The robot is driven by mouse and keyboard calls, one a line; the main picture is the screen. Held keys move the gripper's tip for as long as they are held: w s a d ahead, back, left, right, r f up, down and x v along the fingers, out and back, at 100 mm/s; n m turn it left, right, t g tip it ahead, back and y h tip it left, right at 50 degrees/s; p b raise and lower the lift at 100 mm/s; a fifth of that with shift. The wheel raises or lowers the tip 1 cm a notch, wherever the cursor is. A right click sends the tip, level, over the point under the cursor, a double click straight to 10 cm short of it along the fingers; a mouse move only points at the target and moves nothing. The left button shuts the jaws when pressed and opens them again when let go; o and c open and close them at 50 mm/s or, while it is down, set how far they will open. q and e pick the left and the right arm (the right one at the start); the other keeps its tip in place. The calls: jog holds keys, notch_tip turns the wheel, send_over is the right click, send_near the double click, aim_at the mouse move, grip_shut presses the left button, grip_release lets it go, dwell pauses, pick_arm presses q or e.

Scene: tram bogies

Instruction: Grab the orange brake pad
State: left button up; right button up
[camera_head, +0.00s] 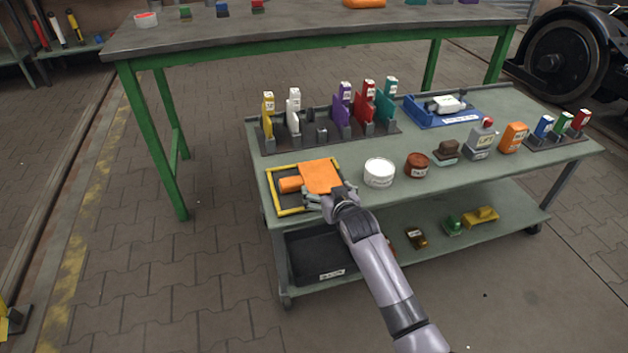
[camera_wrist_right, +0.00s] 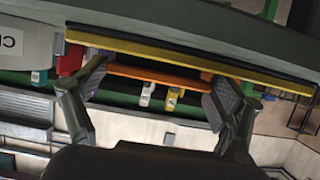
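An orange piece (camera_head: 318,177), the likeliest match for the orange brake pad, lies in a yellow-edged dark tray (camera_head: 283,211) at the cart's front left. It has a broad flat part and a narrower rounded part on its left. My right gripper (camera_head: 327,199) is at the tray's front right corner, close to the piece. In the right wrist view, the right gripper (camera_wrist_right: 155,92) has its fingers wide apart. An orange strip (camera_wrist_right: 158,76) shows between them, beyond the yellow edge (camera_wrist_right: 180,57); contact cannot be told. My left gripper is not in view.
The green cart top (camera_head: 330,233) also bears a rack (camera_head: 330,133) of coloured labelled pads, a white tub (camera_head: 379,173), a brown tin (camera_head: 418,165), an orange can (camera_head: 513,137) and a blue tray (camera_head: 425,121). A workbench (camera_head: 300,24) stands behind.

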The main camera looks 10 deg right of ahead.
jog(key=c, duration=1.1)
jog(key=shift+r, duration=0.1)
jog(key=shift+r, duration=0.1)
